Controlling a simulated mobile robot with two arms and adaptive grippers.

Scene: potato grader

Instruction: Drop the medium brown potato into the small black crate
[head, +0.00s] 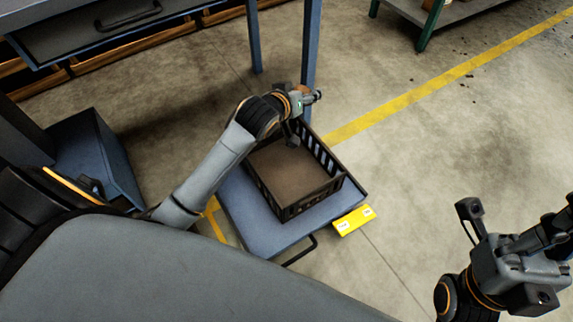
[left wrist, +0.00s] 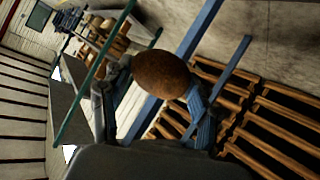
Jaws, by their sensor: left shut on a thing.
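The small black crate (head: 312,203) stands on a blue platform, with slotted walls and a bare brown floor; no potato shows inside. My left gripper (head: 305,116) is over the crate's far side in the head view. In the left wrist view, it (left wrist: 160,92) is shut on a brown potato (left wrist: 161,74), held between its two fingers.
The blue platform (head: 245,207) has a yellow label (head: 354,219) at its front right. A blue table (head: 100,35) with legs stands behind the crate at upper left. A blue box (head: 100,160) is at left. Floor with a yellow line (head: 420,92) is open at right.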

